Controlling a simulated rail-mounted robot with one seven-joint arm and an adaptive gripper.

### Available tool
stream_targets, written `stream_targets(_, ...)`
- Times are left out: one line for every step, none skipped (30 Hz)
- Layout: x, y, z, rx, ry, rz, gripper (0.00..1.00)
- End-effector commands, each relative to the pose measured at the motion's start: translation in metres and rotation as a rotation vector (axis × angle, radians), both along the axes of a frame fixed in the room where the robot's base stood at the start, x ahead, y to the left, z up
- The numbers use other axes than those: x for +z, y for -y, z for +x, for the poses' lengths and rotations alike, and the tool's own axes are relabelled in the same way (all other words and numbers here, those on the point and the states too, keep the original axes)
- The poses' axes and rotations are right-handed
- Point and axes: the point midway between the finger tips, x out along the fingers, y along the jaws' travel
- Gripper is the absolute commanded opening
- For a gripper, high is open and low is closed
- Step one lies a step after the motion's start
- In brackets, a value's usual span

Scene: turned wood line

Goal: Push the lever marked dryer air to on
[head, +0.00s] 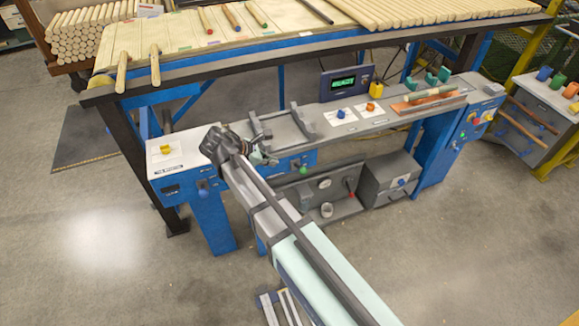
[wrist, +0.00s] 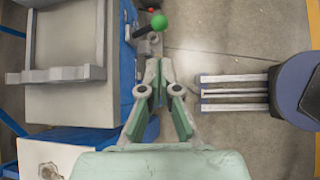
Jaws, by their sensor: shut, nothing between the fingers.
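A lever with a green ball end (head: 304,169) stands out from the blue front panel of the workbench. It also shows in the wrist view as a green ball (wrist: 159,22) just beyond my fingertips. A second lever with a blue ball end (head: 203,184) is on the front panel further left. The labels are too small to read, so I cannot tell which lever is marked dryer air. My gripper (head: 267,158) is in front of the bench, left of the green-ended lever. In the wrist view my gripper (wrist: 158,65) is shut and empty, apart from the green ball.
The grey bench top (head: 350,125) carries a grey cradle (head: 290,130), a lit display (head: 346,84) and coloured knobs. A red-ended part (head: 350,185) is below on the lower shelf. The floor (head: 120,270) in front is largely open.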

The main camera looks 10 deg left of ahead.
Motion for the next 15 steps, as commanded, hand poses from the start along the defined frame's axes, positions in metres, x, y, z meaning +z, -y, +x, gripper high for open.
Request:
stream_targets(-0.001,0.002,0.001,-0.001,-0.001,0.0,0.0)
stream_targets(-0.003,0.003,0.002,-0.001,0.0,0.0,0.0)
stream_targets(-0.005,0.005,0.004,-0.002,-0.001,0.0,0.0)
stream_targets(-0.007,0.007,0.005,-0.002,0.0,-0.001,0.0)
stream_targets(-0.009,0.009,0.006,-0.003,-0.001,-0.001,0.0)
stream_targets(-0.014,0.012,0.009,-0.002,-0.002,-0.002,0.0)
stream_targets(-0.017,0.015,0.011,-0.002,-0.002,-0.001,0.0)
stream_targets(-0.02,0.018,0.013,-0.004,-0.002,-0.001,0.0)
stream_targets(-0.025,0.022,0.017,-0.004,-0.002,-0.001,0.0)
stream_targets(-0.029,0.025,0.019,-0.004,-0.002,-0.001,0.0)
stream_targets(-0.034,0.028,0.021,-0.004,-0.002,-0.001,0.0)
stream_targets(-0.039,0.032,0.025,-0.003,-0.001,-0.001,0.0)
stream_targets(-0.043,0.036,0.028,-0.004,-0.002,-0.001,0.0)
stream_targets(-0.048,0.039,0.031,-0.004,-0.002,-0.002,0.0)
stream_targets(-0.053,0.043,0.034,-0.003,-0.002,0.0,0.0)
